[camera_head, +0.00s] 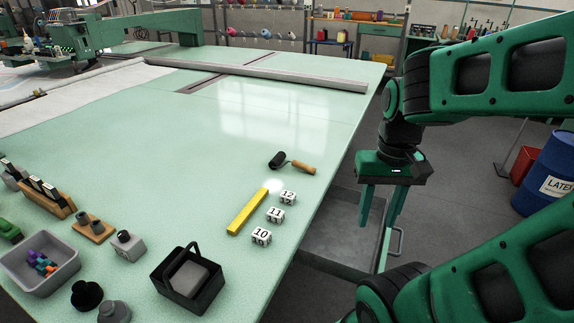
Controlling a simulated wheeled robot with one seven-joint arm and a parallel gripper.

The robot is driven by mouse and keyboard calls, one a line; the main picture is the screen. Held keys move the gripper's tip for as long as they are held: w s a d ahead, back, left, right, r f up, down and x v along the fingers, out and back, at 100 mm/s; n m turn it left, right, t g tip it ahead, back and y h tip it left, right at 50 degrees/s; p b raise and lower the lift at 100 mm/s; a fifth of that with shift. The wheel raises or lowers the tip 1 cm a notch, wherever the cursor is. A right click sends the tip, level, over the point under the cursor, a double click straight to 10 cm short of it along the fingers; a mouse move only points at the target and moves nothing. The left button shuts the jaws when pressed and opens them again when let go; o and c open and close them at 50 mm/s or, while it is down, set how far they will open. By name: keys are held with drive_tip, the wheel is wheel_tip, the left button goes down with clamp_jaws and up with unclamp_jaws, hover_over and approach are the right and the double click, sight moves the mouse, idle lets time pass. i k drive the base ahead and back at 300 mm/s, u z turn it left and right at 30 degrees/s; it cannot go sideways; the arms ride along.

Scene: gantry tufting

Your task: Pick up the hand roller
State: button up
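The hand roller (292,162) lies on the pale green table (215,150) near its right edge. It has a black roller head at the left and a wooden handle pointing right. My gripper (376,240) hangs to the right of the roller, past the table's edge, with its fingers pointing down. The two green fingers are apart, with nothing visible between them. The gripper is not touching the roller.
A yellow bar (248,212) and numbered white cubes (275,214) lie in front of the roller. A black basket (190,280) and a grey bin (40,264) stand at the front left. A blue drum (549,174) stands right. The table behind the roller is clear.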

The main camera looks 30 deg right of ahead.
sight(280, 157)
drive_tip(key=k, duration=0.85)
drive_tip(key=z, duration=0.65)
drive_tip(key=i, duration=1)
drive_tip(key=z, duration=0.05)
